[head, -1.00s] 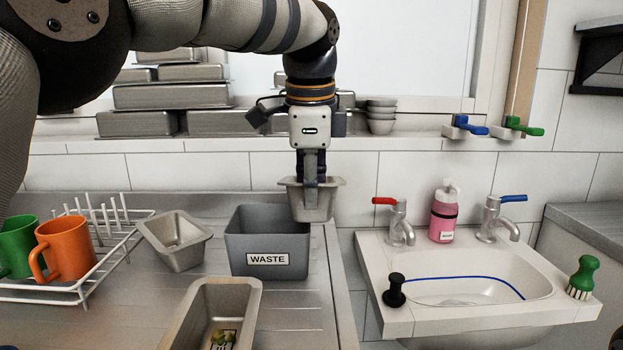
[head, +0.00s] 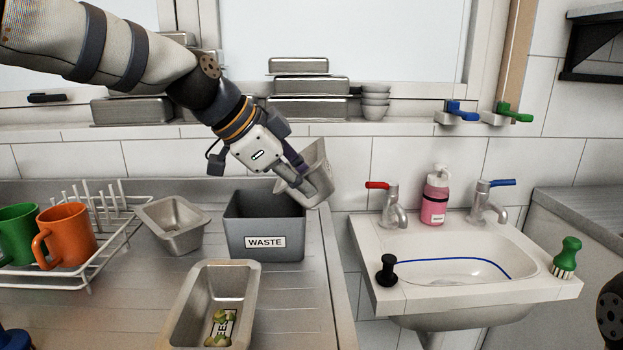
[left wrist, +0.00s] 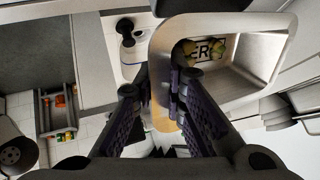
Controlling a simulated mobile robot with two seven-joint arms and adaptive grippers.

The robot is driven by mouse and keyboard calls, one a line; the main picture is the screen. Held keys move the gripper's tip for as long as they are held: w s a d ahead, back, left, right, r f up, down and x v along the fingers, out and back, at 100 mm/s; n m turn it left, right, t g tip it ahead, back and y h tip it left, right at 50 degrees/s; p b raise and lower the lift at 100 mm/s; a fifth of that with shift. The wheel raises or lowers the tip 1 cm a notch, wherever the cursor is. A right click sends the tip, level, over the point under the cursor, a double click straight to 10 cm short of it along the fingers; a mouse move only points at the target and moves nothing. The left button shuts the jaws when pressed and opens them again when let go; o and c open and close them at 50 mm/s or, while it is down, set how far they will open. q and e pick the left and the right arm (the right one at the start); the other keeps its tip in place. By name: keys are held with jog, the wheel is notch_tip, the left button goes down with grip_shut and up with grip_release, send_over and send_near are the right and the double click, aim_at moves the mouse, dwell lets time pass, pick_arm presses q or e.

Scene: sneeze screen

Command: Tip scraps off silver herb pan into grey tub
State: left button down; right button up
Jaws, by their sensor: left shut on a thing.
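My left gripper (head: 293,178) is shut on the rim of a silver pan (head: 319,172) and holds it up at the back right of the grey tub (head: 262,225), which is labelled WASTE. In the left wrist view the pan (left wrist: 277,47) shows scraps (left wrist: 187,47) and a partly hidden label inside, with the letters ER readable. The fingers (left wrist: 155,95) straddle its wall. The tub stands on the drainboard; its floor is hidden. My right gripper is not in view.
Another silver pan (head: 190,310) with green scraps (head: 219,328) stands in front of the tub. An empty-looking pan (head: 172,222) and a rack (head: 110,250) with mugs are at left. The sink (head: 465,285) is right. Stacked pans (head: 310,85) line the sill.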

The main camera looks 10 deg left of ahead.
pick_arm(q)
jog(key=shift+w+d, duration=0.15)
jog(key=shift+a+r+n+t+h, duration=0.15)
jog(key=shift+t+h, duration=0.1)
jog(key=shift+h, duration=0.2)
jog(key=shift+a+r+n+t+h, duration=0.15)
jog(key=shift+t+h, duration=0.1)
jog(key=shift+h, duration=0.2)
jog(key=shift+a, duration=0.1)
